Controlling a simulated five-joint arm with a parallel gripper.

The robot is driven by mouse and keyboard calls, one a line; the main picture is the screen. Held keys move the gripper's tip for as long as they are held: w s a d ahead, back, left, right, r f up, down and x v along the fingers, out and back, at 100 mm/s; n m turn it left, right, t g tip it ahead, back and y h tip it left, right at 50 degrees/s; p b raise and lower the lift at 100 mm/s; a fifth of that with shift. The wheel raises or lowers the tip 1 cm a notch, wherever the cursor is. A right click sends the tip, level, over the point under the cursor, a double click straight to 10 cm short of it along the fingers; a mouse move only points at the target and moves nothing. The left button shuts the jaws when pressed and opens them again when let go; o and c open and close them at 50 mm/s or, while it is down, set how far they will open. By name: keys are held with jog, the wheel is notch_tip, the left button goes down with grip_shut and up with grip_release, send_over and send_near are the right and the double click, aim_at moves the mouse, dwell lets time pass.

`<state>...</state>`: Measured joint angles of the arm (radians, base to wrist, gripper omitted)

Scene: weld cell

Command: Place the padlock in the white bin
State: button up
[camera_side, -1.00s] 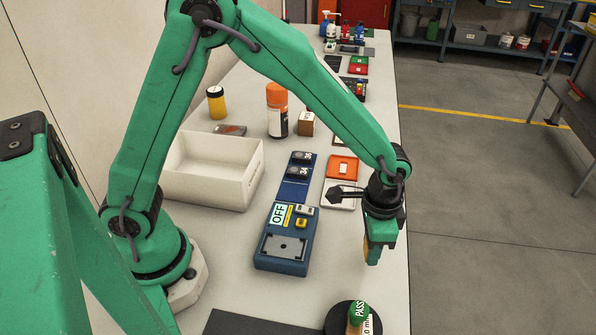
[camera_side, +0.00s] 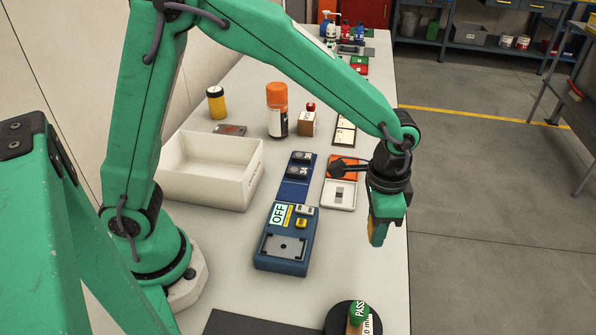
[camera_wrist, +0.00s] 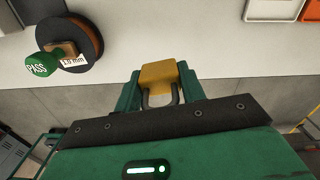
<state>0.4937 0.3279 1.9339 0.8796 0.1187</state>
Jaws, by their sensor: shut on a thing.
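The padlock (camera_wrist: 158,74) has a yellow body and a dark grey shackle. In the wrist view it sits between the green fingers of my gripper (camera_wrist: 159,82), with the shackle toward the wrist. In the side view my gripper (camera_side: 381,232) is shut on it, pointing down above the bench's right edge, and only a sliver of yellow shows. The white bin (camera_side: 205,191) stands left of the bench's middle, open at the top, and looks empty in the part I see. My gripper is well to the right of it.
A blue device marked OFF (camera_side: 268,250) and a blue panel with dials (camera_side: 293,190) lie between my gripper and the bin. An orange-capped can (camera_side: 277,122) and a yellow jar (camera_side: 216,108) stand behind. A spool with a green PASS stamp (camera_side: 358,312) is in front.

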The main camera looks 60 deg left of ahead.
jog(key=shift+r, duration=0.15)
notch_tip(320, 180, up, 5)
jog(key=shift+r, duration=0.2)
jog(key=a+n, duration=0.7)
jog(key=a, duration=1.6)
jog(key=s+a+n, duration=0.1)
jog(key=s+a, duration=0.1)
jog(key=a, duration=0.2)
jog(key=s+a+n, duration=0.2)
jog(key=a, duration=0.2)
jog(key=s+a+n, duration=0.1)
jog(key=s+a, duration=0.2)
jog(key=a, duration=0.1)
jog(key=shift+r, duration=0.2)
jog(key=s+a+n, duration=0.5)
jog(key=s+a, duration=0.3)
jog(key=s, duration=0.2)
jog(key=shift+d+f, duration=0.15)
jog(key=shift+f, duration=1.2)
jog(key=shift+d+f, duration=0.15)
jog(key=shift+f, duration=1.2)
jog(key=shift+f, duration=2.95)
